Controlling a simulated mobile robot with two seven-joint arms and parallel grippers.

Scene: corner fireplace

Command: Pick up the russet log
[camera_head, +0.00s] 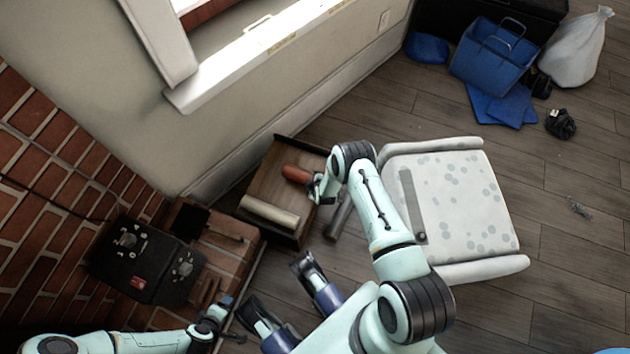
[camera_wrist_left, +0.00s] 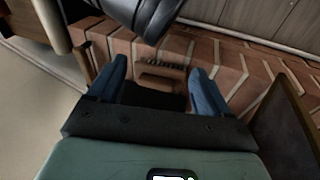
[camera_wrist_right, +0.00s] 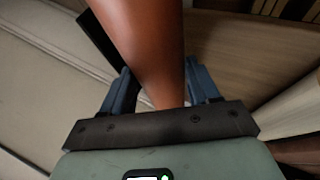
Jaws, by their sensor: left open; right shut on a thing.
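The russet log (camera_head: 296,173) is a reddish-brown cylinder over a wooden box (camera_head: 262,183) by the wall in the head view. My right gripper (camera_head: 318,187) is shut on one end of it. In the right wrist view the log (camera_wrist_right: 146,45) stands between the two blue fingers (camera_wrist_right: 160,92) and runs away from the palm. Whether it touches the box cannot be told. My left gripper (camera_head: 226,308) is open and empty near the brick hearth. In the left wrist view its blue fingers (camera_wrist_left: 158,80) are spread apart over the bricks.
A pale tan log (camera_head: 269,212) lies along the box's near edge, and a dark grey bar (camera_head: 339,217) is beside the box. A spotted white armchair (camera_head: 455,205) stands to the right. A black device (camera_head: 147,260) sits on the brick hearth (camera_head: 228,228).

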